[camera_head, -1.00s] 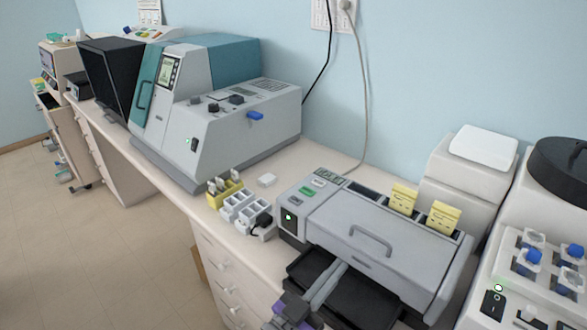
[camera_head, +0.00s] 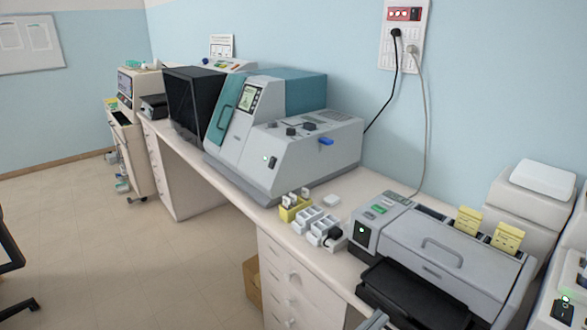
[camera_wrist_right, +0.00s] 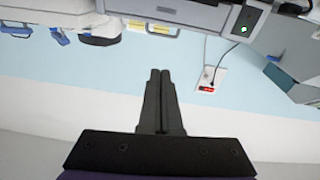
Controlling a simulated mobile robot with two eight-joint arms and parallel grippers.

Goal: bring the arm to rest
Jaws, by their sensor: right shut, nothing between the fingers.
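My right gripper (camera_wrist_right: 160,75) is shut, its two dark fingers side by side with nothing between them. In the wrist view it points toward the pale blue wall and the machines, which appear upside down, and it touches nothing I can see. In the head view only a small grey piece of my right arm or gripper (camera_head: 375,320) shows at the bottom edge, in front of the grey slide machine (camera_head: 440,248). My left gripper is not in view.
The bench holds a teal and grey machine (camera_head: 310,150), a yellow rack (camera_head: 292,212), white racks (camera_head: 318,228) and a black box (camera_head: 190,105). Yellow holders (camera_head: 508,238) stand in the slide machine. Drawers (camera_head: 290,275) are below. A chair (camera_head: 12,265) stands left; the floor between is clear.

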